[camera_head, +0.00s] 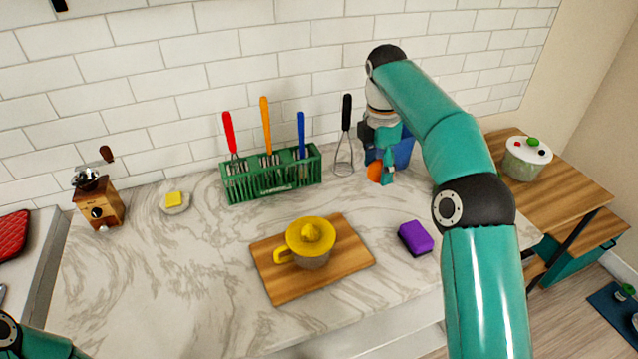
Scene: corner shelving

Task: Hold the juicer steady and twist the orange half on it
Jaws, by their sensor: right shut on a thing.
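The juicer (311,242) has a yellow ridged top with a side handle and a grey lower part. It stands upright on a wooden cutting board (345,270) at the middle of the counter, with nothing on its cone. My right gripper (380,172) is at the back right of the counter, well behind and to the right of the juicer. It points down and is shut on the orange half (375,172), which is partly hidden by the fingers. My left arm shows only at the bottom left corner; its gripper is outside the view.
A green rack (272,189) with several coloured-handled utensils stands at the back, a whisk (345,145) beside it. A blue container (403,152) is behind my right gripper. A purple sponge (415,238) lies right of the board. A grinder (98,203) stands left. The counter's left front is clear.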

